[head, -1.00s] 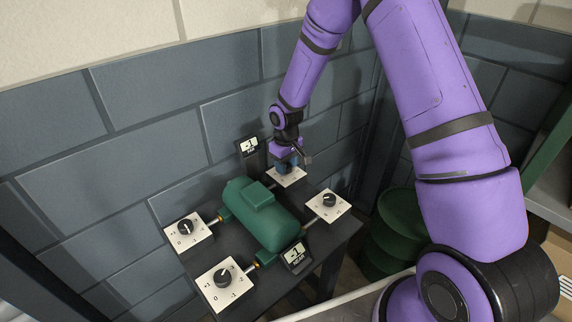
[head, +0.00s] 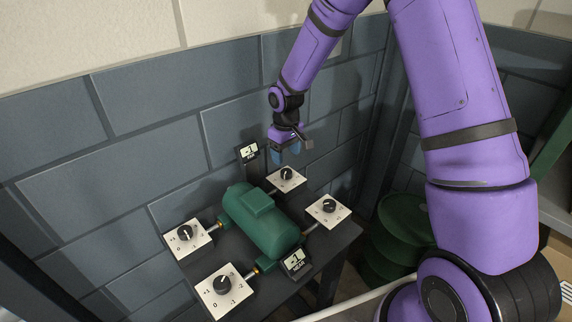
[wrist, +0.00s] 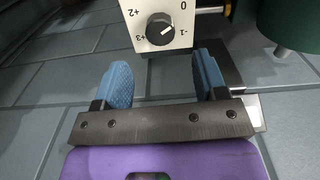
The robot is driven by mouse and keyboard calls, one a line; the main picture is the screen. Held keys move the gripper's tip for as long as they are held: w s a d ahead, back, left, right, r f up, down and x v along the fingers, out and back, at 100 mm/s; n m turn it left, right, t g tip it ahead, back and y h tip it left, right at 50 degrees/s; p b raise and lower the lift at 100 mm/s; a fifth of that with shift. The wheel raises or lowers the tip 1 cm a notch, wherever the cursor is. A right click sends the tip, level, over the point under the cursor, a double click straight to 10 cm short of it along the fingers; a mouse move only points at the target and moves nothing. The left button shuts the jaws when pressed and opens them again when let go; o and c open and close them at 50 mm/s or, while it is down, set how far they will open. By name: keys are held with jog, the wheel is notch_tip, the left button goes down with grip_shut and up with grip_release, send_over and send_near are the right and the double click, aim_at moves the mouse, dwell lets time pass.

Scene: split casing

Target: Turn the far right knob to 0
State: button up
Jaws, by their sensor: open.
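The far right knob (head: 286,173) is black and round on a white dial plate (head: 290,185) at the far end of the bench. In the wrist view this knob (wrist: 160,28) has a white pointer mark that appears to face the -1 label; 0, +2 and +3 are also printed there. My gripper (head: 287,155) hangs just above the knob, open and empty, apart from it. In the wrist view, the blue fingers of my gripper (wrist: 162,63) are spread on either side, below the knob in the picture. The far display (head: 249,151) reads -1.
A green motor-like casing (head: 260,220) lies mid-bench, joined by shafts to the plates. Other knobs are at near right (head: 328,206), far left (head: 185,232) and near left (head: 221,284). A near display (head: 296,262) reads -1. Block walls stand close behind.

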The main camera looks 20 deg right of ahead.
jog(key=shift+r, duration=1.95)
notch_tip(320, 180, up, 11)
jog(key=m+t, duration=0.1)
send_over(287, 171)
jog(key=s+d, duration=0.2)
jog(key=s, duration=0.3)
jog(key=s+d+r+m+t, duration=0.1)
jog(key=s+d+r, duration=0.1)
jog(key=s+r, duration=0.7)
jog(key=s+d+r+m+t, duration=0.1)
jog(key=s+r, duration=0.3)
jog(key=s, duration=0.6)
jog(key=s+d+r+m+t, duration=0.2)
jog(key=s+r, duration=0.1)
jog(key=s, duration=0.7)
jog(key=shift+r, duration=0.4)
